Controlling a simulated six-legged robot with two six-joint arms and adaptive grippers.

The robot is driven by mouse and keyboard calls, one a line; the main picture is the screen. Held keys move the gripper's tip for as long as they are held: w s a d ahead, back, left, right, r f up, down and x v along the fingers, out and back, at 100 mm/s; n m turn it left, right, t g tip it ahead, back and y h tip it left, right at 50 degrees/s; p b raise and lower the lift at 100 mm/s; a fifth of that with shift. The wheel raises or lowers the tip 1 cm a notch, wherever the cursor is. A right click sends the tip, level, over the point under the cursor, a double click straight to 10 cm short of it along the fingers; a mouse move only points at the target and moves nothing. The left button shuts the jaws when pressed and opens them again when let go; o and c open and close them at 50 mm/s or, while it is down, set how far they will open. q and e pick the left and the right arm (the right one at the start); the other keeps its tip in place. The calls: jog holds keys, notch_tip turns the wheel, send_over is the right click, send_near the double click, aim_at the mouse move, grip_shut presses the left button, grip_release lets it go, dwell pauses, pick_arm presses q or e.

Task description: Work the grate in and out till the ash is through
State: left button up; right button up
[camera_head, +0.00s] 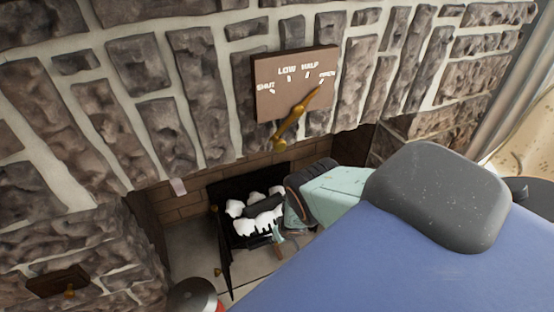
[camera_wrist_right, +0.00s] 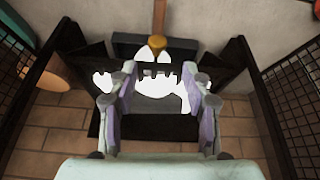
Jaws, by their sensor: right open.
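The grate (camera_head: 262,238) is a dark basket in the fireplace opening, with white ash-like lumps (camera_head: 256,222) and a dark log-like piece on it. In the right wrist view the dark grate (camera_wrist_right: 125,128) and white lumps (camera_wrist_right: 165,82) show between and beyond my fingers. A brass knob (camera_wrist_right: 157,45) on a rod stands beyond the fingertips. My right gripper (camera_head: 278,234) reaches to the grate's right front side; its two fingers (camera_wrist_right: 159,74) are spread with nothing held between them. Whether they touch the grate is unclear. My left gripper is not in view.
A damper plate (camera_head: 280,95) marked SHUT, LOW, HALF, OPEN hangs above, its brass lever (camera_head: 297,115) pointing at OPEN. Dark mesh screens (camera_wrist_right: 298,85) flank the grate. A small wooden panel with a knob (camera_head: 58,283) is at lower left. Stone wall surrounds the opening.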

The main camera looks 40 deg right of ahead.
jog(key=shift+s+f+m, duration=0.15)
jog(key=shift+s+m, duration=0.15)
jog(key=shift+m, duration=0.2)
jog(key=b+x, duration=0.7)
jog(key=b, duration=0.3)
jog(key=shift+d+f, duration=0.15)
jog(key=shift+f, duration=0.1)
jog(key=shift+c, duration=0.2)
grip_shut()
dwell(0.5)
